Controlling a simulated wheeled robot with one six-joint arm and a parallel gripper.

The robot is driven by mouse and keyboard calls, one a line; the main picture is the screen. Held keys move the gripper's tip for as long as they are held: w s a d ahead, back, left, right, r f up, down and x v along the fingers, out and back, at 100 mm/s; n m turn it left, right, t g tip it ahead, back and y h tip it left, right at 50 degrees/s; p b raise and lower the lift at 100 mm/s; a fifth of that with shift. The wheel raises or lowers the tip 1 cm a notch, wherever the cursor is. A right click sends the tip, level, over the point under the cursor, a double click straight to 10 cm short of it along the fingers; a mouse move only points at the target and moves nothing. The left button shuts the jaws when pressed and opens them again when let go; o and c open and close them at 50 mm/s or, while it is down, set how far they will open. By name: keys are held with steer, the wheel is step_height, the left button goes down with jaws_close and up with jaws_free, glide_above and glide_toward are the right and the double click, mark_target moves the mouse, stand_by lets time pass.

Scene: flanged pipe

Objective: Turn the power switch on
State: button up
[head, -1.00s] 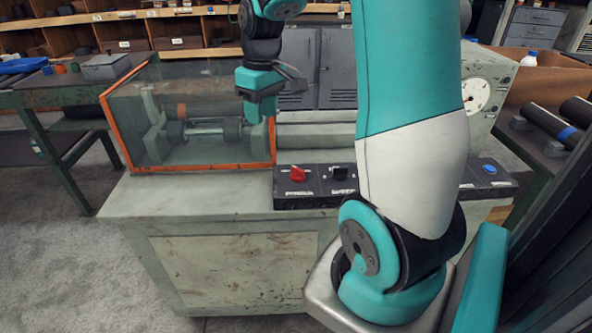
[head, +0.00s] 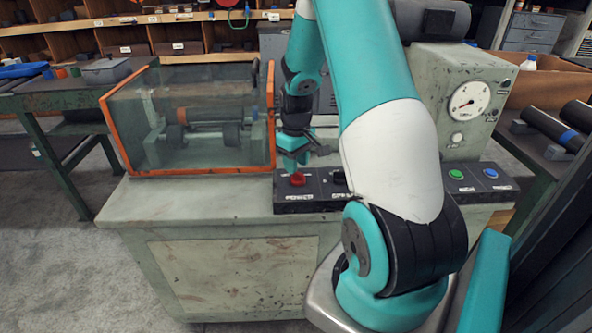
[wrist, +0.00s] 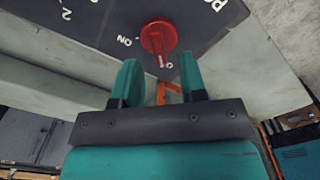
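The power switch is a red rotary knob (head: 297,180) on the dark control panel (head: 318,204) at the front of the machine; "POWER" is printed below it. In the wrist view the red knob (wrist: 158,37) has a pale pointer line aimed near the "O" mark, with "ON" printed to its left. My gripper (head: 295,166) is just above the knob in the head view. In the wrist view my gripper's two teal fingers (wrist: 160,75) are apart with an empty gap, and the knob lies just beyond their tips.
A black knob (head: 338,176) sits right of the red one, close to my gripper. Green (head: 456,174) and blue (head: 490,173) buttons are farther right on the panel. A clear orange-framed guard box (head: 190,120) stands left of my gripper. A gauge (head: 468,102) is at the right.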

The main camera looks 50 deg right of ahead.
mark_target(298, 177)
steer(key=shift+f, duration=1.4)
jaws_close()
